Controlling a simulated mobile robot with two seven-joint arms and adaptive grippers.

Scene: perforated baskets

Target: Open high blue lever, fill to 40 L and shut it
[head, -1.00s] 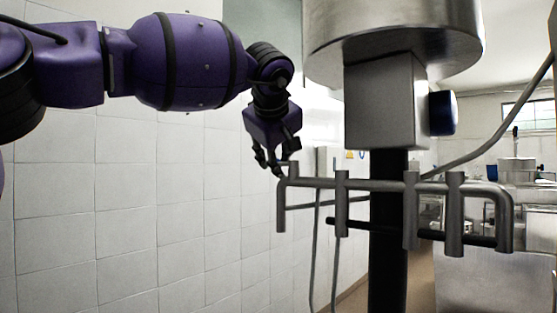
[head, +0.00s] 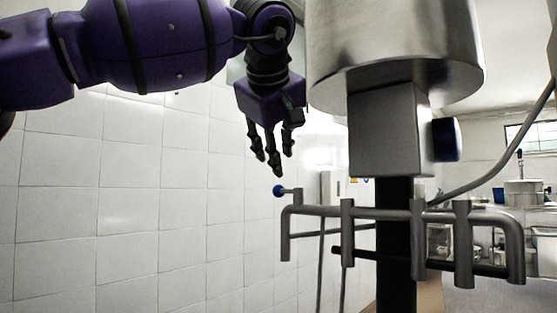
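A small blue ball knob (head: 279,190) on a short grey stem stands at the left end of the grey pipe manifold (head: 380,212). It is the only blue lever end I see. My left gripper (head: 272,165) hangs just above the knob, fingers pointing down and spread. It looks open and empty, with a small gap between fingertips and knob in the picture. A large steel vessel (head: 395,50) is above the manifold, with a square grey block (head: 388,130) under it. No volume reading is visible. My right gripper is out of view.
A dark column (head: 396,265) stands behind the manifold, and a grey hose (head: 490,160) curves at the right. The white tiled wall (head: 130,220) is at left.

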